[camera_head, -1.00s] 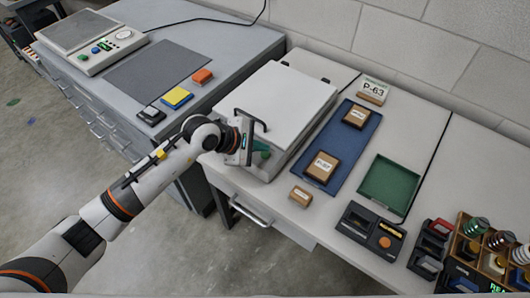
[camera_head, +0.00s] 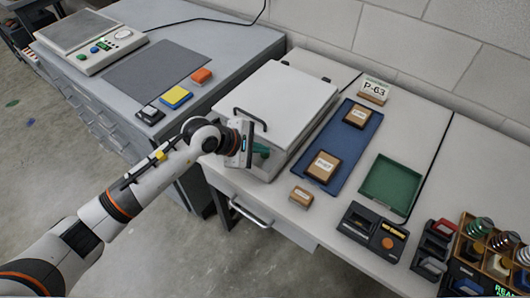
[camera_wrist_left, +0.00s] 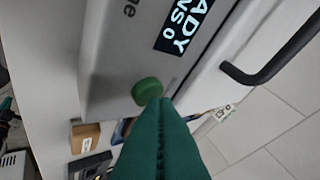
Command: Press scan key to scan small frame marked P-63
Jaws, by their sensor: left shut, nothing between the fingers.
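The scanner is a white box with a closed lid (camera_head: 275,95) and a dark handle. In the left wrist view its front has a lit display (camera_wrist_left: 184,25), partly reading "ADY", and a round green key (camera_wrist_left: 147,91). My left gripper (camera_head: 261,150) is at the scanner's front. Its green fingers (camera_wrist_left: 166,103) are shut and empty, tips close beside the key; I cannot tell whether they touch it. A card marked P-63 (camera_head: 374,90) stands at the back of the table. Small brown frames lie on the blue tray (camera_head: 338,142); their labels are unreadable. My right gripper is out of view.
Another small brown block (camera_head: 302,196) lies in front of the blue tray. A green tray (camera_head: 391,177), a black device with an orange button (camera_head: 388,243) and a wooden rack are to the right. A grey bench with a mat (camera_head: 158,70) is on the left.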

